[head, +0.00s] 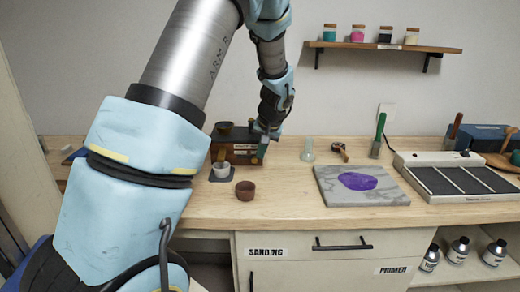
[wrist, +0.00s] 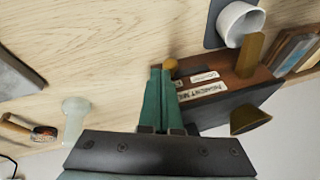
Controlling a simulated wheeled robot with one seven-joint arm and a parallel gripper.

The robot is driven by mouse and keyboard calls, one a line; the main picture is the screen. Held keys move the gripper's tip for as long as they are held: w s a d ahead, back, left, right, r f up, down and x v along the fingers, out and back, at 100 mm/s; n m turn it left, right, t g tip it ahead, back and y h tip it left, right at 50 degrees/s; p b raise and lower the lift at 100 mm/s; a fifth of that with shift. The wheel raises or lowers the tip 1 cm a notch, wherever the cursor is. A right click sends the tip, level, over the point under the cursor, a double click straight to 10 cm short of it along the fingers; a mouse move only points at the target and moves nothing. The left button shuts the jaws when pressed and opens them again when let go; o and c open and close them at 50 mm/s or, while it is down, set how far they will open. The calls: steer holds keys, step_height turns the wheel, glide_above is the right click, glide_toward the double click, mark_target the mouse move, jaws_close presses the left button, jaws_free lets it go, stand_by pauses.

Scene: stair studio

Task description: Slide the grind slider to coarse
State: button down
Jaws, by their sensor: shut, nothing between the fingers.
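The pigment mill (head: 232,148) is a dark brown box with a bowl-shaped hopper (head: 224,127) on top. In the wrist view its brown front (wrist: 225,85) carries white labels, one reading roughly "PIGMENT MILL" (wrist: 203,91). A small round ochre knob (wrist: 171,64), apparently the grind slider's, shows at the mill's left end. My gripper (head: 262,152) is at the mill's right end in the head view. Its green fingers are shut and empty, their tips (wrist: 161,71) right beside the knob; I cannot tell whether they touch it.
A white cup (head: 221,169) stands on a dark pad before the mill, with a brown bowl (head: 245,190) nearby. A glass piece (head: 307,151) and a marble slab (head: 330,190) with purple pigment are to the right. The front bench top between is clear.

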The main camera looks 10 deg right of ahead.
steer(key=shift+w+a+f, duration=0.15)
steer(key=shift+a+f, duration=0.1)
